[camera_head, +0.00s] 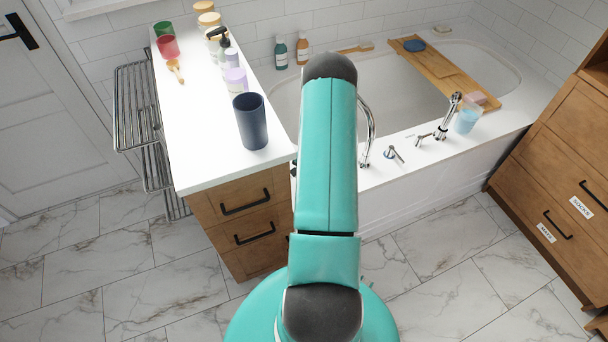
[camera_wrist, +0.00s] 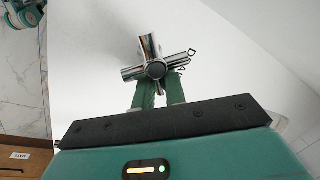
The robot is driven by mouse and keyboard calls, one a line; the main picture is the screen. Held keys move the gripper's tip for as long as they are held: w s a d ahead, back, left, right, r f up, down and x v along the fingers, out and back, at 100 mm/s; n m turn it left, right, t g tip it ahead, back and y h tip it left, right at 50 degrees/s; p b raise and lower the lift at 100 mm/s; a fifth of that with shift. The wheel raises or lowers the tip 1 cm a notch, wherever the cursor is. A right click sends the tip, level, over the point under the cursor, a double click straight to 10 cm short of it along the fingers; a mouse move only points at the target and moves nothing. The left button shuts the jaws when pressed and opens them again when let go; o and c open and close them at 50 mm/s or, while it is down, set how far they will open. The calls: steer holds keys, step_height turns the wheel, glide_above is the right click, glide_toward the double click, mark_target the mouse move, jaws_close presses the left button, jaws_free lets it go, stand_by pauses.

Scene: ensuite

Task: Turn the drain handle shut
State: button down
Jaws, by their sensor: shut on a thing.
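In the wrist view, a chrome cross-shaped handle (camera_wrist: 156,69) stands on a white surface, with a round hub and several spokes. I take it for the drain handle. My gripper (camera_wrist: 160,90) has its two green fingers either side of the handle's lower spoke, close below the hub, and is shut on it. The fingertips are partly hidden behind the handle. In the head view my teal arm covers the gripper and this handle.
The white bathtub (camera_head: 470,60) bears a curved chrome spout (camera_head: 369,130), small chrome taps (camera_head: 393,153) and a hand shower (camera_head: 448,116) on its rim. A dark cup (camera_head: 251,122) stands on the counter (camera_head: 190,120) left of my arm. A wooden drawer cabinet (camera_head: 555,165) stands at right.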

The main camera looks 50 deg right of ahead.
steer(key=shift+s+m+h, duration=0.25)
steer(key=shift+m+h, duration=0.15)
steer(key=shift+m, duration=1.2)
steer(key=c, duration=1.6)
jaws_free()
steer(key=shift+o, duration=0.2)
step_height(320, 180, up, 14)
steer(key=s, duration=0.2)
steer(key=shift+s+a+f, duration=0.2)
steer(key=shift+s, duration=0.15)
